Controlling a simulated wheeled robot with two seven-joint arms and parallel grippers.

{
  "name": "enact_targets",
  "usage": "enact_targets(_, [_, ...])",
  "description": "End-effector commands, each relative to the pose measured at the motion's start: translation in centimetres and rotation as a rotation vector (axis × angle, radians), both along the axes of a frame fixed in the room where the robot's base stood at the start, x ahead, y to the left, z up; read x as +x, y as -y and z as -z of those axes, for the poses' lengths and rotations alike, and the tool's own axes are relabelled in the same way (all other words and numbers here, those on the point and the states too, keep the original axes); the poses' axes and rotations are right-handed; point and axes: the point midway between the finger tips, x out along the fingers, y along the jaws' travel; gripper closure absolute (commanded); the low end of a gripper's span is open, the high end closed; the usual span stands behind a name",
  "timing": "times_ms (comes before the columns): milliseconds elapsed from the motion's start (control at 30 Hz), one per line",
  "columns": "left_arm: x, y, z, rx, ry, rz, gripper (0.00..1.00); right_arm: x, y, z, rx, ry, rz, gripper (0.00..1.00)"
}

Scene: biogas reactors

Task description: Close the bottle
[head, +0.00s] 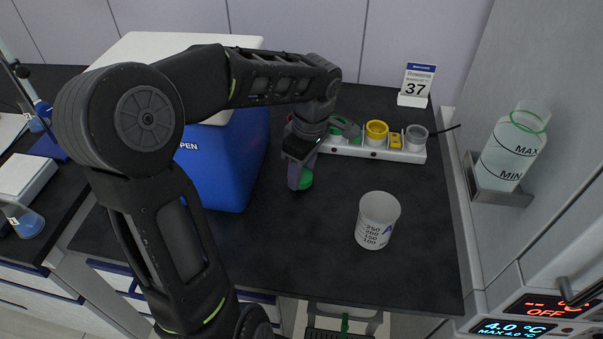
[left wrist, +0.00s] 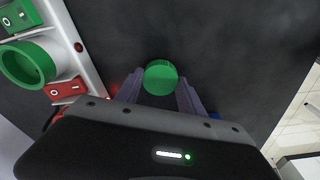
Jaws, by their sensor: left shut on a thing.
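My left gripper (head: 300,182) points down in front of the white rack and is shut on a green cap (head: 306,180). In the left wrist view the round, ridged green cap (left wrist: 161,77) sits between the fingertips (left wrist: 160,88). It appears held above the dark bench; the exact gap cannot be told. A translucent bottle (head: 511,152) with MAX and MIN marks and a green ring at its top stands in a metal holder at the right wall. Its top shows no cap. My left gripper is well to its left. My right gripper is not in view.
A white rack (head: 355,150) with green, yellow and grey round holders lies at the bench's back. A white beaker (head: 377,222) stands between the gripper and the right side. A blue box (head: 228,165) is close left of the gripper.

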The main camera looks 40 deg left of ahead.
Motion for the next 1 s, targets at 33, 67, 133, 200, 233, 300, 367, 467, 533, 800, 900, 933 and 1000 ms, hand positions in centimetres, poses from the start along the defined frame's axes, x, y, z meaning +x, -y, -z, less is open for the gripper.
enact_targets(33, [0.1, 0.0, -0.7, 0.001, 0.004, 0.0, 0.91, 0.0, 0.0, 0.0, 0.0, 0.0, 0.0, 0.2])
enact_targets(67, [0.1, 0.0, -1.1, 0.001, 0.003, 0.0, 0.91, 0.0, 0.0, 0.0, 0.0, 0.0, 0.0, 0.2])
enact_targets(133, [0.1, 0.0, -2.2, 0.0, 0.004, -0.001, 0.91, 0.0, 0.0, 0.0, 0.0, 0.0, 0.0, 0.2])
enact_targets(200, [0.1, 0.0, -3.5, 0.002, 0.005, 0.0, 0.91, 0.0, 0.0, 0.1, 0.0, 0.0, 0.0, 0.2])
enact_targets(233, [0.1, 0.0, -4.1, 0.002, 0.006, 0.001, 0.91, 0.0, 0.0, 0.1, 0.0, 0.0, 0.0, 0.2])
enact_targets(300, [0.1, 0.0, -5.5, 0.0, 0.004, -0.001, 0.91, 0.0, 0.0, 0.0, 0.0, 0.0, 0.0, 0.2])
enact_targets(367, [0.1, 0.0, -6.6, 0.0, 0.004, -0.001, 0.91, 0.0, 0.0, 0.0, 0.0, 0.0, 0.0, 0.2])
enact_targets(467, [0.0, 0.0, -8.0, 0.0, 0.002, 0.0, 0.91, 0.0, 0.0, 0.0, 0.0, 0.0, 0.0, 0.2])
enact_targets(533, [0.0, 0.0, -8.7, 0.0, 0.001, 0.0, 0.91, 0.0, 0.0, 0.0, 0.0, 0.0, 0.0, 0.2])
enact_targets(800, [0.0, 0.0, -9.2, -0.001, 0.0, 0.0, 0.91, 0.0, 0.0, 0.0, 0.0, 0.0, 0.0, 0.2])
enact_targets(900, [0.0, 0.0, -9.2, -0.001, 0.0, 0.0, 0.91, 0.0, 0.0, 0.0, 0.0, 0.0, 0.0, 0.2])
enact_targets(933, [0.0, 0.0, -9.2, -0.001, 0.0, 0.0, 0.91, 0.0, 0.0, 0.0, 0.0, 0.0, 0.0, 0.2])
enact_targets(1000, [0.0, 0.0, -9.1, -0.001, 0.0, 0.0, 0.91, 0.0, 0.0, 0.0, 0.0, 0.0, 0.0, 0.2])
